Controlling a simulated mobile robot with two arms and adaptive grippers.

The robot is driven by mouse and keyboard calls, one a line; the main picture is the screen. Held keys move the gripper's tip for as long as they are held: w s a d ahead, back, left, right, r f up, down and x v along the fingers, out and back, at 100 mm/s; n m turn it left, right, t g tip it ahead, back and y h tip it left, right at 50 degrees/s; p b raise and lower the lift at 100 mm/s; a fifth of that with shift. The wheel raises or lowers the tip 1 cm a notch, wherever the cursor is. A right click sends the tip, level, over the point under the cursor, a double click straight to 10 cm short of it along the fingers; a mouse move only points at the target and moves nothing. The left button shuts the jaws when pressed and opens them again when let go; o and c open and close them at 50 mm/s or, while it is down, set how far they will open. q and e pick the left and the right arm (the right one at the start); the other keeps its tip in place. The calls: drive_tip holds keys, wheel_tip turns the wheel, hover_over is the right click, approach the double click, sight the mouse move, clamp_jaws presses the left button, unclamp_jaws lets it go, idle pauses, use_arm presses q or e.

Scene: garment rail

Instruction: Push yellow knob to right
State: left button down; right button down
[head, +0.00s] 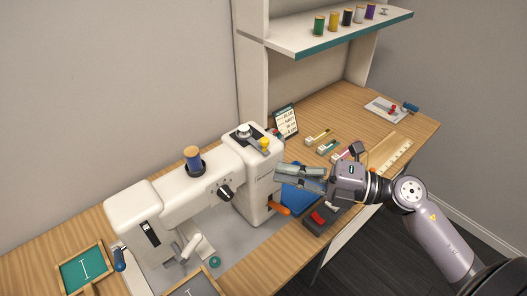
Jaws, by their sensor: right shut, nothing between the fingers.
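The yellow knob (264,143) sits on top of the right end of the white sewing machine (182,202), near a silver dial (243,131). My right gripper (278,175) is shut and empty. Its fingers point left, just right of the machine's right end, and appear lower than the yellow knob in the picture. I see no contact with the knob, and the exact depth between them is hard to judge. My left gripper does not show.
A blue spool (193,157) stands on the machine. An orange lever (278,208) and a dark box with a red switch (318,217) are below my right gripper. A small list board (286,121) stands behind. Thread spools (333,21) line the shelf above.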

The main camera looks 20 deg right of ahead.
drive_tip(key=shift+s+d+m+t+h, duration=0.7)
drive_tip(key=shift+s+d+m+t, duration=0.25)
drive_tip(key=shift+m, duration=0.35)
drive_tip(key=shift+w, duration=0.15)
drive_tip(key=w+a+p, duration=0.4)
drive_tip(key=w, duration=0.4)
drive_tip(key=shift+w, duration=0.25)
drive_tip(key=shift+w+d+f, duration=0.1)
drive_tip(key=shift+w+d, duration=0.1)
drive_tip(key=shift+d, duration=0.35)
drive_tip(key=shift+w+d, duration=0.15)
drive_tip(key=shift+d, duration=0.4)
